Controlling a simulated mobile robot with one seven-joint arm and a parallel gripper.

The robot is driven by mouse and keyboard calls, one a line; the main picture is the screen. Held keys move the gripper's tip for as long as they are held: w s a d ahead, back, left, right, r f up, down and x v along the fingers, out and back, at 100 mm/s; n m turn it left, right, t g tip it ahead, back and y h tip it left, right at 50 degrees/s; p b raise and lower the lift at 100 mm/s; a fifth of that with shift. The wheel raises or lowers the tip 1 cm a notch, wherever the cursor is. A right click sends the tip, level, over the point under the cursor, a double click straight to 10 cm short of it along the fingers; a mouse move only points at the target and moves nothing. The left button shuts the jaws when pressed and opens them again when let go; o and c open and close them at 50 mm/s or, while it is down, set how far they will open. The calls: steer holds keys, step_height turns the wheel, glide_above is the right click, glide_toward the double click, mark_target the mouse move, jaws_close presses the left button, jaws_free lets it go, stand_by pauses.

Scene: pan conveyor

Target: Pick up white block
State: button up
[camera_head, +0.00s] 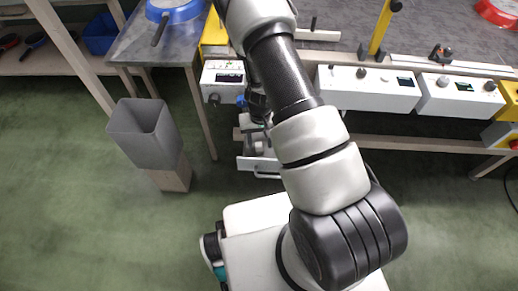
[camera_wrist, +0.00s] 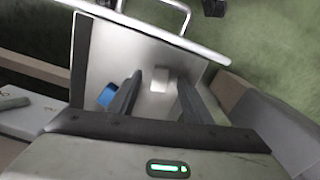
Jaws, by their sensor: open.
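In the wrist view, the white block (camera_wrist: 159,74) lies on the metal floor of an open drawer (camera_wrist: 95,50). My gripper (camera_wrist: 160,84) is open, and its two dark fingers point down into the drawer. The block shows between the fingertips; I cannot tell how far above it the fingers are. No contact shows. In the head view the drawer (camera_head: 258,167) is pulled out below the workbench. My arm hides much of the area around it, and I cannot make out the block there.
A blue object (camera_wrist: 107,96) lies in the drawer, left of the left finger. The drawer's front edge and handle (camera_wrist: 186,14) are at the top of the wrist view.

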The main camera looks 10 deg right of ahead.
mark_target(259, 149)
step_height(259, 149, down, 4)
steer(key=shift+a+r+b, duration=0.1)
steer(key=shift+r+b, duration=0.05)
steer(key=shift+b, duration=0.25)
steer(key=c, duration=1.1)
steer(key=shift+r, duration=0.15)
